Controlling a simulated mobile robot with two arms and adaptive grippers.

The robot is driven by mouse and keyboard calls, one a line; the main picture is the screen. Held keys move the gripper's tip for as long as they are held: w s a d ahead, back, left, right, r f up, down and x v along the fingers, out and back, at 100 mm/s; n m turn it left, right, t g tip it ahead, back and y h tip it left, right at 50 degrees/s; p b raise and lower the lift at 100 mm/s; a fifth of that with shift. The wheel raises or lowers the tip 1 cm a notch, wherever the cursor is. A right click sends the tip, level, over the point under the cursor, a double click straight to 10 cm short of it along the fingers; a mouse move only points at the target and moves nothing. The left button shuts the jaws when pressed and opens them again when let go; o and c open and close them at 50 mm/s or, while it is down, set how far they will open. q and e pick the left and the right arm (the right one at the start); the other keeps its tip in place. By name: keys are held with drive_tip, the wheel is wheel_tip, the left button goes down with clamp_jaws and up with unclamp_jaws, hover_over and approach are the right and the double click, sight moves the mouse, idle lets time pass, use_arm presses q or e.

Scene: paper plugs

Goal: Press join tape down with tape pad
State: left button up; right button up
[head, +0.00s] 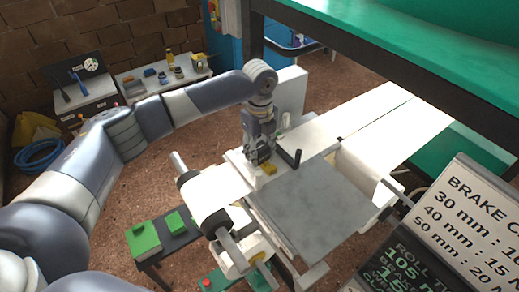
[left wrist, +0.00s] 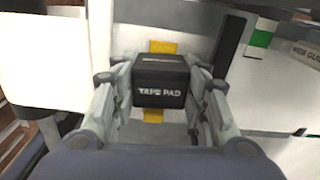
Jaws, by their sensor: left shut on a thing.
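The tape pad (left wrist: 160,82) is a black block with "TAPE PAD" on it. My left gripper (left wrist: 161,88) is shut on it, with a finger on each side. The yellow join tape (left wrist: 162,47) shows above and below the pad in the left wrist view, with its middle hidden by the pad. In the head view my left gripper (head: 258,160) is at the machine's white bed, and the tape (head: 269,169) shows beside it. I cannot tell whether the pad touches the tape. My right gripper is not in view.
A paper roll on a spindle (head: 207,203) stands left of the grey plate (head: 312,205). A black post (head: 295,158) rises close to my left gripper. A sign board (head: 470,215) fills the lower right, and a green-topped shelf (head: 400,45) overhangs the upper right.

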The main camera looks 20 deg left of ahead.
use_arm(q)
drive_tip(key=shift+s+f+p, duration=0.15)
drive_tip(key=shift+f+p, duration=0.05)
drive_tip(key=shift+p, duration=0.25)
idle(1.6)
wheel_tip(320, 180, up, 2)
drive_tip(key=p, duration=0.2)
drive_tip(key=shift+r+p, duration=0.25)
drive_tip(key=shift+p, duration=0.15)
wheel_tip(320, 180, up, 5)
drive_tip(key=p, duration=0.5)
drive_tip(key=shift+f, duration=0.1)
